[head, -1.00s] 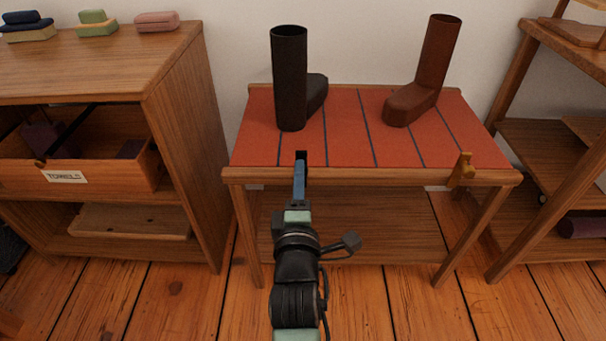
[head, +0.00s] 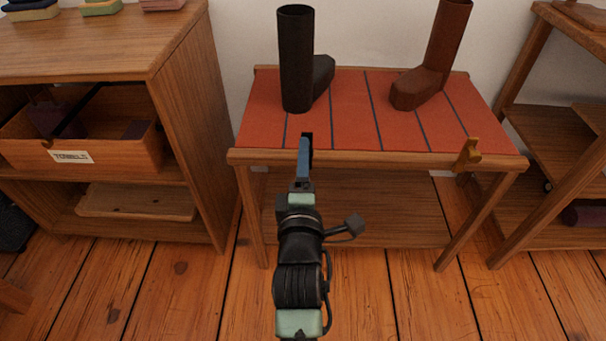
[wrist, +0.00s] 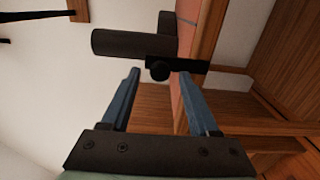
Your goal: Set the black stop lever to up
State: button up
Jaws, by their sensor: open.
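The black stop lever (wrist: 180,64) is on the front rail of the red-topped bench (head: 353,120). In the wrist view, which is turned sideways, it is a dark bar on the rail with a round knob at its end. In the head view only a small black part of the lever (head: 308,141) shows behind my gripper (head: 304,146), and I cannot tell its exact angle. My gripper's blue fingers also show in the wrist view (wrist: 159,75). They are open and empty, with the knob appearing between the fingertips; contact is not clear.
A black boot (head: 297,60) stands on the bench just behind the lever. A brown boot (head: 433,65) stands farther right. A yellow-brown lever (head: 468,155) is at the rail's right. A cabinet (head: 190,120) is on the left and a shelf rack (head: 535,140) on the right.

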jog(key=s+p, duration=0.5)
jog(key=s, duration=0.7)
jog(key=shift+s, duration=0.4)
jog(key=w+d+r+m+t+p, duration=0.1)
jog(key=w+r+m+t, duration=0.15)
jog(key=r, duration=0.85)
jog(key=w+r+m+t+p, duration=0.1)
jog(key=r+m, duration=0.3)
jog(key=r, duration=0.6)
jog(key=w+d+r+m+t+p, duration=0.1)
jog(key=r+m+t+p, duration=0.15)
jog(key=r, duration=0.85)
jog(key=s+r+m+t+p, duration=0.2)
jog(key=s+r+m, duration=0.3)
jog(key=r, duration=0.8)
jog(key=s+r+m+t+p, duration=0.1)
jog(key=s+r+m, duration=0.4)
jog(key=r, duration=0.8)
notch_tip(320, 180, up, 36)
jog(key=p, duration=3.6)
jog(key=shift+a+n, duration=0.4)
jog(key=shift+s, duration=0.1)
